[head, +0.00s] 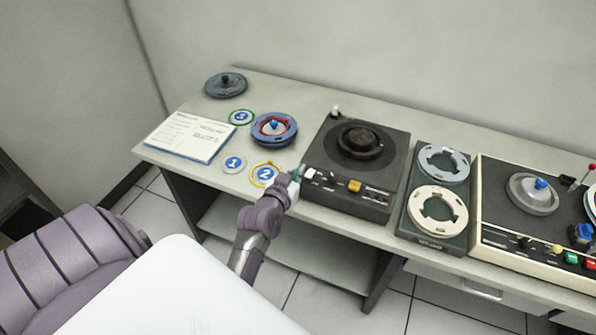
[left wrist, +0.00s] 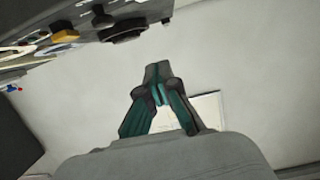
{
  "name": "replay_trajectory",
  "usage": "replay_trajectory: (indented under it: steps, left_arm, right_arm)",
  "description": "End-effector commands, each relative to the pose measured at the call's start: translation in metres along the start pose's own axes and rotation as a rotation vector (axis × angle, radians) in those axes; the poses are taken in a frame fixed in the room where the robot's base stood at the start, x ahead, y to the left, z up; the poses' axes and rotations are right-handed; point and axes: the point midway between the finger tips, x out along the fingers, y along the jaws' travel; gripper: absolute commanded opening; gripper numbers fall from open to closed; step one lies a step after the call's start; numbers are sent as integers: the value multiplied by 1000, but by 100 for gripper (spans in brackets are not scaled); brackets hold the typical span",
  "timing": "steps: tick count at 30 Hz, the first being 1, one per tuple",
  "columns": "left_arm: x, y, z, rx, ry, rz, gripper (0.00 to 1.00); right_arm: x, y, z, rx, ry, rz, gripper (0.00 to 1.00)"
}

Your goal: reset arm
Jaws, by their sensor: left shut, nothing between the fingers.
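My left gripper (head: 296,176) is at the front left corner of the black player deck (head: 335,197), close to its front panel. In the left wrist view its two teal-lined fingers (left wrist: 158,72) come together at the tips, with nothing between them. The deck's dark panel with a yellow button (left wrist: 66,36) shows at the upper left of that view. From these frames I cannot tell whether the gripper touches the deck. My right gripper is not in view.
A reel tray (head: 439,245) and a cream-edged machine (head: 490,230) stand to the right.

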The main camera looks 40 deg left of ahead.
Motion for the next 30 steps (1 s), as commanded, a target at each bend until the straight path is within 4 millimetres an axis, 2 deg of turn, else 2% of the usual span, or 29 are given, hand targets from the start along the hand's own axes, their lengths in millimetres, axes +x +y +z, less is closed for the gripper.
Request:
replay_trajectory:
  steps: [12, 14, 16, 17, 20, 21, 23, 24, 26, 27, 29, 30]
  left_arm:
    - [0, 0, 1, 0, -1, 0, 0]
    - [2, 2, 7, 0, -10, 4, 0]
    - [4, 7, 25, 1, -41, 15, 0]
    - [5, 11, 37, 2, -61, 23, 0]
    - [8, 28, 95, 12, -158, 57, 0]
    - [7, 36, 124, 17, -206, 73, 0]
    - [3, 48, 169, 28, -283, 99, 0]
    - [-2, 55, 199, 38, -333, 114, 0]
    - [-14, 64, 243, 54, -408, 137, 0]
    - [-23, 70, 272, 65, -459, 151, 0]
    - [-39, 75, 314, 86, -534, 172, 0]
    - [-52, 78, 342, 99, -584, 185, 0]
  right_arm:
    - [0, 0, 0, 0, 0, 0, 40]
    - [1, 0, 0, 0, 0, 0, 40]
    - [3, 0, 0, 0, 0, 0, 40]
    - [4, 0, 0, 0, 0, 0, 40]
    - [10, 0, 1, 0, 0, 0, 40]
    - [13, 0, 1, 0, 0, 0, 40]
    - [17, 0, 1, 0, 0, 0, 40]
    - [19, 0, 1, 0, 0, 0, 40]
    - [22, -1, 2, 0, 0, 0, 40]
    - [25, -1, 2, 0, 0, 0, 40]
    - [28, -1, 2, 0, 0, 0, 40]
    - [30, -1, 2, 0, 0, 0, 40]
